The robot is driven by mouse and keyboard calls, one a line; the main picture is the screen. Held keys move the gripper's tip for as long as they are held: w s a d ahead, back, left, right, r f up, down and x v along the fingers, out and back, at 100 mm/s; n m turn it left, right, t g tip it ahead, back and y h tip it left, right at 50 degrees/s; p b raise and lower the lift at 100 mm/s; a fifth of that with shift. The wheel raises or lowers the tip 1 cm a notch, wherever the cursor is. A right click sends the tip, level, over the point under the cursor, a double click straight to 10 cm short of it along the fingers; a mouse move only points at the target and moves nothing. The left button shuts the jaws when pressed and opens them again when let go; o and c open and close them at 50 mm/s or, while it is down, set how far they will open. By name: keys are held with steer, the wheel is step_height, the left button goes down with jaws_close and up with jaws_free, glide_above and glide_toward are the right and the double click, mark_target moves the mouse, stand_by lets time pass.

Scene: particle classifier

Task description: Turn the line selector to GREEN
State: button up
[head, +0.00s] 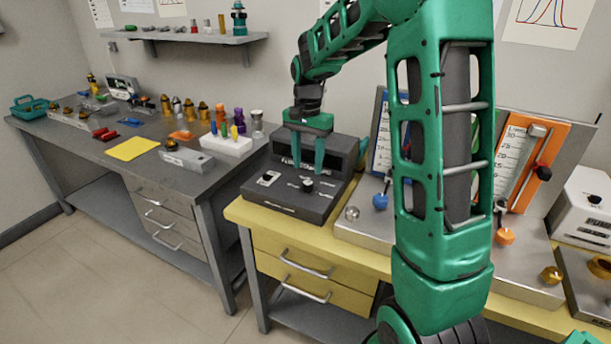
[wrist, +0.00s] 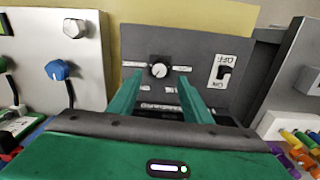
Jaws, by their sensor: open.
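An ON/OFF switch (wrist: 225,72) sits beside the knob on the same panel.
A panel with a blue knob (head: 380,201) and an orange knob (head: 504,236) stands right of the console. A grey bench (head: 93,148) at the left holds a yellow sheet (head: 132,149) and a white rack (head: 226,145) of coloured pieces. Floor is clear in front.

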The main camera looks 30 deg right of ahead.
mark_target(309, 183)
steer(key=shift+r, duration=2.15)
steer(key=s+d+f+n, duration=0.1)
steer(key=s+n, duration=0.1)
steer(key=s, duration=1.5)
steer(key=s+f+n, duration=0.1)
steer(key=s+n, duration=0.2)
steer(key=s, duration=1.5)
steer(key=shift+d+f, duration=0.25)
steer(key=shift+d, duration=0.15)
steer(key=shift+w+f, duration=0.25)
steer(key=shift+w, duration=0.4)
